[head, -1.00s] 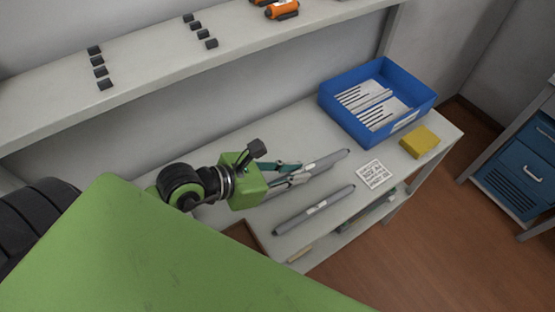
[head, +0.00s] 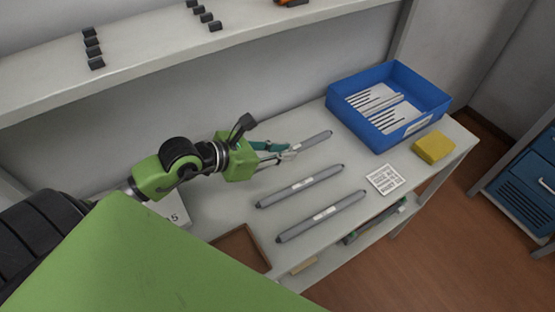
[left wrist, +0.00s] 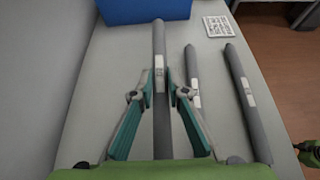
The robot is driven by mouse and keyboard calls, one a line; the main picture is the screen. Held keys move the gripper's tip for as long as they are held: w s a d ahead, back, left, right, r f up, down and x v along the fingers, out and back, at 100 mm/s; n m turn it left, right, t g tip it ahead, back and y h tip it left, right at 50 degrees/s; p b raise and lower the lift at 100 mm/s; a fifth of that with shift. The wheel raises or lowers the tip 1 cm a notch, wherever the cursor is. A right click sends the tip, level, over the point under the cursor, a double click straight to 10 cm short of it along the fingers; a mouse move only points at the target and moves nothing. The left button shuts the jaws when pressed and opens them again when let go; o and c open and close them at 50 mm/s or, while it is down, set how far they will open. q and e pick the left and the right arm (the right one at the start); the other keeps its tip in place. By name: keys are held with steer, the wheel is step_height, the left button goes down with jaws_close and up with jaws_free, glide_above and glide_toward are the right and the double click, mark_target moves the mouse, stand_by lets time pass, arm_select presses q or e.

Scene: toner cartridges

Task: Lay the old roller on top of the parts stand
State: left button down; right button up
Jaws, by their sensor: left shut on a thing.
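My left gripper (head: 287,152) comes in from the left over the worktop and is shut on a grey roller (head: 314,140) with a pale label. In the left wrist view the held roller (left wrist: 159,45) runs lengthwise between the fingers (left wrist: 160,95). Whether it touches the worktop is hard to tell. Two similar grey rollers lie side by side nearer the front edge, a middle one (head: 300,186) and a front one (head: 321,217). They also show right of the gripper in the left wrist view. I cannot identify the parts stand for certain.
A brown tray (head: 268,262) lies at the front left. A shelf (head: 150,62) with small black blocks runs above the back.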

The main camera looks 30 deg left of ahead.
mark_target(277, 166)
arm_select(q)
steer(key=f, duration=0.1)
steer(key=w+a+f, duration=0.2)
steer(key=shift+a+f, duration=0.1)
steer(key=shift+f, duration=0.15)
steer(key=shift+a+f, duration=0.1)
steer(key=shift+f, duration=1.5)
steer(key=shift+f, duration=0.1)
steer(key=c, duration=2)
jaws_free()
steer(key=shift+v, duration=6.05)
